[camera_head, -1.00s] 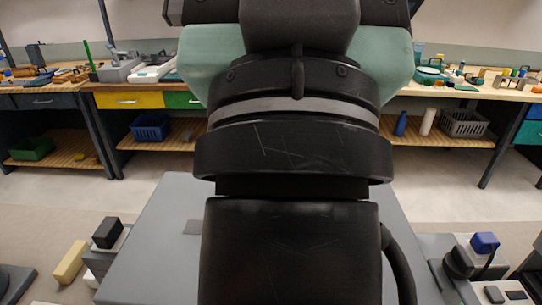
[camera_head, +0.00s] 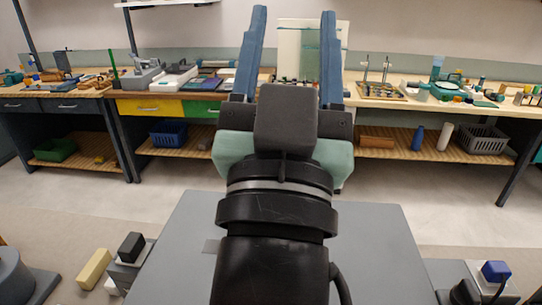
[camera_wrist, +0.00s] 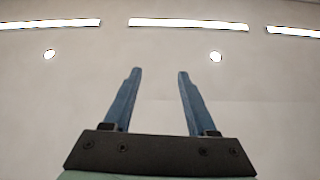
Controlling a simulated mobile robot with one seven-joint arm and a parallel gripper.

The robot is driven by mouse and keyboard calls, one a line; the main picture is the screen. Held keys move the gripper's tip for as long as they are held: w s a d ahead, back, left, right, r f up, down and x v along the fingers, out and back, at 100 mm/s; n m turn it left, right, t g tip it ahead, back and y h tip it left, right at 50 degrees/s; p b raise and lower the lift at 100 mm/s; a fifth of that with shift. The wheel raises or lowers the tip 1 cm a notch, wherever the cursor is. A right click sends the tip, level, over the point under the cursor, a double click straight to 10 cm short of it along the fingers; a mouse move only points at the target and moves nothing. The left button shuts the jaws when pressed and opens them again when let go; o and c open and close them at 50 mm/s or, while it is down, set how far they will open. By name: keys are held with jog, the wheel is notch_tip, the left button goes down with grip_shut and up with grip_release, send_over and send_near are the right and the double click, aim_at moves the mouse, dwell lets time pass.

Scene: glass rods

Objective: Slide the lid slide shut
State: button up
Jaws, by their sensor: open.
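My gripper (camera_head: 293,14) points upward in the middle of the head view, its two blue fingers wide apart with nothing between them. In the wrist view my gripper (camera_wrist: 159,72) is also open and empty, with only the pale ceiling behind it. I cannot pick out the lid slide for certain in either view. The things on the far bench are small, and my gripper hides part of the bench's middle.
A long workbench runs along the wall, with a yellow drawer (camera_head: 150,107) and a green drawer (camera_head: 199,108). A pale upright panel (camera_head: 290,45) stands behind my gripper. A rod stand (camera_head: 381,91) is right of it. Open floor (camera_head: 160,199) lies before the bench.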

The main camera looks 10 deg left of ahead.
jog(key=w+a+f+g+p, duration=0.2)
jog(key=a+f+g+p, duration=0.1)
jog(key=f+p, duration=0.25)
jog(key=w+a+f+g+p, duration=0.1)
jog(key=a+f+g+p, duration=0.2)
jog(key=f+p, duration=0.3)
jog(key=s+f+g+p, duration=0.1)
jog(key=s+f+p, duration=0.1)
jog(key=s+f, duration=0.1)
jog(key=s+a+f+g+p, duration=0.1)
jog(key=s+f+g+p, duration=0.1)
jog(key=f, duration=0.4)
jog(key=s+f+n+g+p, duration=0.1)
jog(key=s+f+g+p, duration=0.1)
jog(key=s+f+p, duration=0.2)
jog(key=shift+s+a+f, duration=0.2)
jog(key=shift+s+f, duration=0.15)
jog(key=shift+f, duration=0.35)
jog(key=p+x, duration=0.4)
jog(key=x, duration=0.8)
jog(key=shift+w+f, duration=0.3)
grip_shut()
